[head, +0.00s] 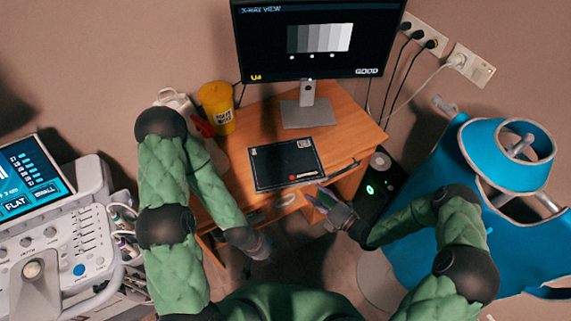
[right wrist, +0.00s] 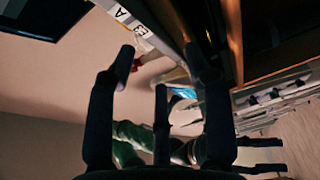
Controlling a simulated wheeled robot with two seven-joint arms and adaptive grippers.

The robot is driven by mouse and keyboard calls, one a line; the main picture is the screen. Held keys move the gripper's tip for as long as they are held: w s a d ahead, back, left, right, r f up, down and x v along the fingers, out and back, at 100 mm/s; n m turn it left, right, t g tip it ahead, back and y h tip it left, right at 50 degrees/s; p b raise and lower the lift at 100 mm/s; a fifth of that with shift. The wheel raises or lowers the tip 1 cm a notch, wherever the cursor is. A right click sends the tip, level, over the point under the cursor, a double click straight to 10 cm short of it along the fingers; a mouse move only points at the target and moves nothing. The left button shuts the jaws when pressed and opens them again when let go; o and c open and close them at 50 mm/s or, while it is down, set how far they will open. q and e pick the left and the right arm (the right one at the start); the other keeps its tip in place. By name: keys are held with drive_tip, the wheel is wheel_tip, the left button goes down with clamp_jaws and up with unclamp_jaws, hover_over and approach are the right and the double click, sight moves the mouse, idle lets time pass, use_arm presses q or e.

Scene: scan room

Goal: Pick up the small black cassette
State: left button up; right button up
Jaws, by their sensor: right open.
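The small black cassette (head: 287,165) lies flat on the wooden desk, in front of the monitor, with small white print and a red mark on its face. My right gripper (head: 324,200) is open at the desk's front edge, just below and right of the cassette in the head view. Its spread fingers (right wrist: 160,62) show in the right wrist view with nothing clearly held between them. My left gripper (head: 262,248) hangs low in front of the desk, apart from the cassette; its fingers are too dark to read.
A monitor (head: 308,40) stands at the back of the desk (head: 258,130). A yellow cup (head: 217,106) is at the back left. A control console (head: 55,245) stands at the left, blue aprons (head: 425,215) hang at the right, and a black box (head: 378,188) stands beside the desk.

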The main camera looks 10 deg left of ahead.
sight(300, 185)
drive_tip(key=shift+s+a+r+b+x, duration=0.1)
drive_tip(key=shift+b+x, duration=0.1)
drive_tip(key=shift+x, duration=0.9)
drive_tip(key=shift+s+a+r+b+x, duration=0.1)
drive_tip(key=shift+b+x, duration=0.15)
drive_tip(key=shift+x, duration=0.85)
drive_tip(key=shift+s+a+r+b+x, duration=0.1)
drive_tip(key=shift+s+b+x, duration=0.1)
drive_tip(key=shift+x, duration=0.85)
drive_tip(key=shift+w, duration=0.1)
drive_tip(key=shift+d, duration=0.1)
clamp_jaws()
